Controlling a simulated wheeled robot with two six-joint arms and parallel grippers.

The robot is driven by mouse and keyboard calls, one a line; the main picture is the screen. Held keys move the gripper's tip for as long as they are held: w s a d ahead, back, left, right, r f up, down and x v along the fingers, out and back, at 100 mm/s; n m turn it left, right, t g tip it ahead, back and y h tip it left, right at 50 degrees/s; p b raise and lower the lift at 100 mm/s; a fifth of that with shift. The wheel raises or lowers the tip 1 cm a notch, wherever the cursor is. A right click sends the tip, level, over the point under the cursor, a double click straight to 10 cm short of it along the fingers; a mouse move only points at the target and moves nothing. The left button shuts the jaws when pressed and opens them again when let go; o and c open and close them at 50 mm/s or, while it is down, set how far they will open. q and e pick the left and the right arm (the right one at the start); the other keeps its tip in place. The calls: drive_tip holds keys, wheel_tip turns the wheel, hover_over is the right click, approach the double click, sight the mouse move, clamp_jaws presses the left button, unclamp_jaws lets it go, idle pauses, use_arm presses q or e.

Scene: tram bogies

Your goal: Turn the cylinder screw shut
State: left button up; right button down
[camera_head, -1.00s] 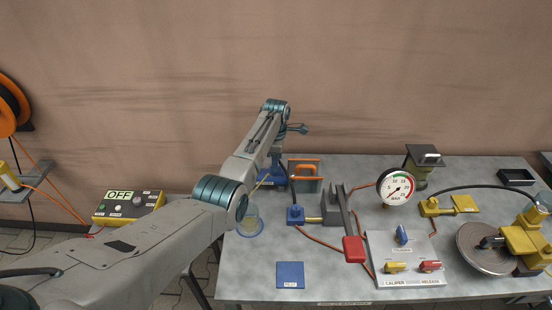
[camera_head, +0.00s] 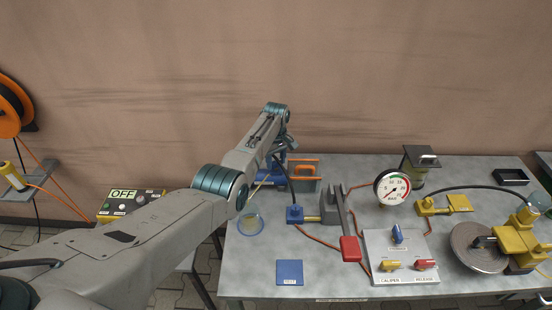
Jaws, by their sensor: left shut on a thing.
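My left arm reaches across from the left to the back of the bench. My left gripper (camera_head: 288,146) is small and partly hidden by its own wrist. It is shut, at the upper part of a blue unit (camera_head: 272,178) at the back left of the bench. The cylinder screw is not clearly visible; the fingers and wrist cover the spot where the gripper holds. A black hose runs from there down to a blue block (camera_head: 296,214). My right gripper is not in view.
An orange-handled box (camera_head: 306,185) stands just right of the blue unit. A lever with a red grip (camera_head: 350,249), a pressure gauge (camera_head: 392,188), a valve panel (camera_head: 400,252) and a disc with a yellow caliper (camera_head: 515,240) fill the right side. A glass dish (camera_head: 251,224) lies nearer.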

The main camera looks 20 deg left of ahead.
sight(276, 161)
use_arm(q)
drive_tip(key=m, duration=0.6)
drive_tip(key=shift+w+r+m+p, duration=0.1)
drive_tip(key=shift+r+m+p, duration=0.1)
drive_tip(key=shift+m+p, duration=0.15)
idle(0.5)
drive_tip(key=o, duration=0.9)
drive_tip(key=shift+o, duration=0.4)
drive_tip(key=shift+f, duration=0.1)
wheel_tip(276, 161, up, 11)
drive_tip(key=b, duration=0.1)
drive_tip(key=shift+f, duration=0.1)
